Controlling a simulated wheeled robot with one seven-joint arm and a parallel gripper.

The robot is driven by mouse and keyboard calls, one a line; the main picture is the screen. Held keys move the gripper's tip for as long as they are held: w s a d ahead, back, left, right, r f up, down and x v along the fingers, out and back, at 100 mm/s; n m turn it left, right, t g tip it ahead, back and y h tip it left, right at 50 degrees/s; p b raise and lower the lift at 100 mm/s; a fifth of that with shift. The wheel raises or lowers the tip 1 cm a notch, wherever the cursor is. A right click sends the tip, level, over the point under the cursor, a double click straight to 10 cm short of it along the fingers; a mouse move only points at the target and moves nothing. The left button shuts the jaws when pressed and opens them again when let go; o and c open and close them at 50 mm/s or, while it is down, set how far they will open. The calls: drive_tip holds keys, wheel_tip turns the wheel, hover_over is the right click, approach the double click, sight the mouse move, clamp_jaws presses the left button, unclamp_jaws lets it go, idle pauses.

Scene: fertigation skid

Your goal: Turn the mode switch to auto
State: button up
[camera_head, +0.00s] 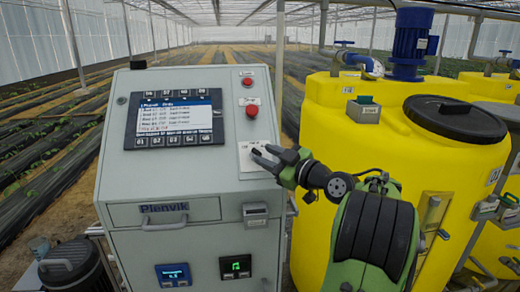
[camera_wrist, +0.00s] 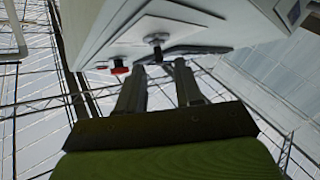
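The mode switch shows in the wrist view as a small dark knob (camera_wrist: 156,45) on the pale panel face. In the head view it is mostly hidden behind my fingers, on a white label plate (camera_head: 246,160) whose lettering I cannot read fully. My gripper (camera_head: 264,157) is in front of this plate, low on the right of the cabinet's sloped panel. In the wrist view the two fingers of my gripper (camera_wrist: 160,67) stand apart, with the knob just beyond and between their tips. Contact with the knob is not visible. Which position the switch points to cannot be told.
A red button (camera_head: 252,111) sits above the switch, with a smaller red one (camera_head: 248,82) higher. A screen with keys (camera_head: 174,118) is to the left. A drawer handle (camera_head: 164,222) sticks out below. A yellow tank (camera_head: 350,140) stands close on the right.

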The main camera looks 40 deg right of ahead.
sight(258, 152)
drive_tip(key=shift+w, duration=1.6)
drive_tip(key=shift+c, duration=0.3)
clamp_jaws()
